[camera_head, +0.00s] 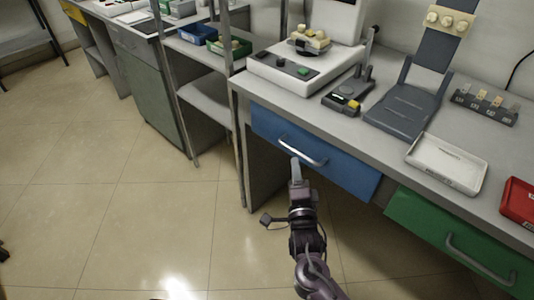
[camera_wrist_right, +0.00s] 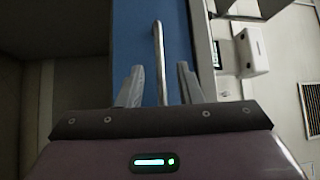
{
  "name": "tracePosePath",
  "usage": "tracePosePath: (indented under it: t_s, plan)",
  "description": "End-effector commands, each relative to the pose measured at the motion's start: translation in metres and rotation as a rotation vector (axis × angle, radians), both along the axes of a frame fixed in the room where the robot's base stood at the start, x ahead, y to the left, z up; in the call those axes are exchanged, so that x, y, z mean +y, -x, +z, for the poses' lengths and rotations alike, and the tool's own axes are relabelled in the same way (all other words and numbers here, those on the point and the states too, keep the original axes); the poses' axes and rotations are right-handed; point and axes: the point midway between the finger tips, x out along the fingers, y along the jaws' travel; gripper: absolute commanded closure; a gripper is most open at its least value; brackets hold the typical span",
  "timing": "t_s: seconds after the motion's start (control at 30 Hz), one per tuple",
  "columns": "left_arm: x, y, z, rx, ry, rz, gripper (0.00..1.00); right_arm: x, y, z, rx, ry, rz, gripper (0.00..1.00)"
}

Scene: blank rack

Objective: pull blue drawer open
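The blue drawer (camera_head: 345,168) sits under the front edge of the grey worktop, its front about flush with the bench. Its silver bar handle (camera_head: 302,152) runs along the front. My right gripper (camera_head: 296,168) is just in front of and below the handle. In the right wrist view, the gripper (camera_wrist_right: 160,85) is open, with its two fingers on either side of the handle (camera_wrist_right: 160,62) and gaps showing on both sides. The blue drawer front (camera_wrist_right: 138,45) fills the space behind it. My left gripper is not seen.
A green drawer (camera_head: 450,240) with its own handle is to the right. On the worktop are a white machine (camera_head: 290,75), a dark stand (camera_head: 400,108), a white tray (camera_head: 447,163) and a red box (camera_head: 519,202). Tiled floor (camera_head: 150,220) to the left is clear.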

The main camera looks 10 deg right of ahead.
Motion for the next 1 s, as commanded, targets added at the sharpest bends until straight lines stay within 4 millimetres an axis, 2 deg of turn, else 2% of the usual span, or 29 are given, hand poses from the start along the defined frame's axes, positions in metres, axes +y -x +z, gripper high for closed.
tracePosePath:
  t_s: [0.2,0.4,0.57,0.8,1.0]
  plan:
    - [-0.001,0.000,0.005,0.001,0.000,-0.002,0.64,-0.004,-0.035,0.006,-0.001,0.005,0.000,0.68]
    - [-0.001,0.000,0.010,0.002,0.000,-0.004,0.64,-0.007,-0.061,0.008,0.003,0.006,0.000,0.68]
    - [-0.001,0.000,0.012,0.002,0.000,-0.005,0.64,-0.008,-0.070,0.009,0.004,0.005,0.000,0.68]
    - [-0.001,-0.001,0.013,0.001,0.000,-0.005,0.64,-0.008,-0.070,0.009,0.004,0.005,0.000,0.68]
    - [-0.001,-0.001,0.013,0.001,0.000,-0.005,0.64,-0.008,-0.070,0.009,0.005,0.005,0.000,0.94]
